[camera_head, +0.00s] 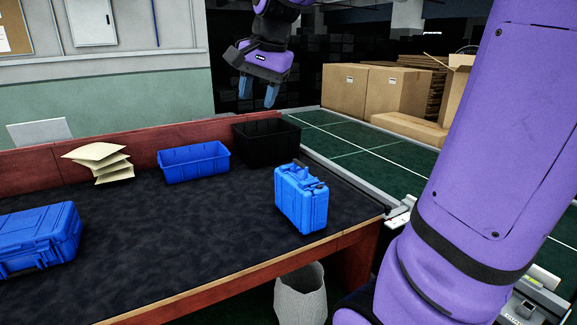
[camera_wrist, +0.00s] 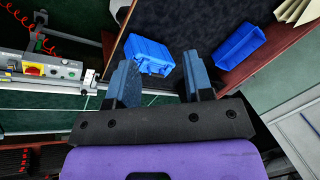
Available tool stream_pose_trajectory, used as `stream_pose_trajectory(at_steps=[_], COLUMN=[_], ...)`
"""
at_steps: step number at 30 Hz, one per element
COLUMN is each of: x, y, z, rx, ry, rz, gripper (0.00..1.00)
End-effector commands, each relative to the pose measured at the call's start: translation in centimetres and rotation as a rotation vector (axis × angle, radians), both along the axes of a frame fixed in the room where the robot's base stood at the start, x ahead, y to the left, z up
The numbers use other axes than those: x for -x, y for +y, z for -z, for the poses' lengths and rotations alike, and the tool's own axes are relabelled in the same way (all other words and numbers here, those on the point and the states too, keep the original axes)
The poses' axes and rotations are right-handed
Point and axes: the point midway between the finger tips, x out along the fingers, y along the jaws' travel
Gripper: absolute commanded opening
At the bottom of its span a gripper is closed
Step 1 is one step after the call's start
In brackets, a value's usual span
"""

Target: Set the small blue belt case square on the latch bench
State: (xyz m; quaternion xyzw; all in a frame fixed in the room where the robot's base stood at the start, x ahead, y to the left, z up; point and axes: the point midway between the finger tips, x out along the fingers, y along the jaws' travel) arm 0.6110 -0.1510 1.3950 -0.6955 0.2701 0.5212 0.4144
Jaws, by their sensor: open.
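The small blue case (camera_head: 301,199) stands upright on the dark top of the bench (camera_head: 190,235), near its right front corner, its handle side up. It also shows in the wrist view (camera_wrist: 150,56), beyond my fingertips. My gripper (camera_head: 258,92) is open and empty, in the air above and behind the case, over the far side of the bench. In the wrist view its two blue fingers (camera_wrist: 158,78) stand apart with nothing between them. A larger blue case (camera_head: 38,240) lies flat at the bench's left edge.
A blue open bin (camera_head: 193,162) and a black bin (camera_head: 266,143) stand along the bench's back. Tan folded pieces (camera_head: 98,160) lie left of them. A green conveyor (camera_head: 385,160) runs along the right, with cardboard boxes (camera_head: 390,92) behind. The middle of the bench is clear.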

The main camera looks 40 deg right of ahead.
Motion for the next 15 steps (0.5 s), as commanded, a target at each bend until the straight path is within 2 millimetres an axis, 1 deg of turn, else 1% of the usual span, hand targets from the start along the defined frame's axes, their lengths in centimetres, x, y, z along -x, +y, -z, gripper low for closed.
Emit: stream_pose_trajectory(at_steps=[1,5,9,12,15], x=[2.1,6.6,11.4,14.2,16.3], y=[1.3,3.9,6.1,7.2,7.8], z=[0.2,1.4,3.4,5.0,6.4], rx=[0.033,0.129,0.241,0.315,0.376], ry=[-0.019,-0.061,-0.104,-0.129,-0.148], rz=[-0.086,-0.317,-0.558,-0.708,-0.824], gripper=[0.47,0.47,0.47,0.47,0.47])
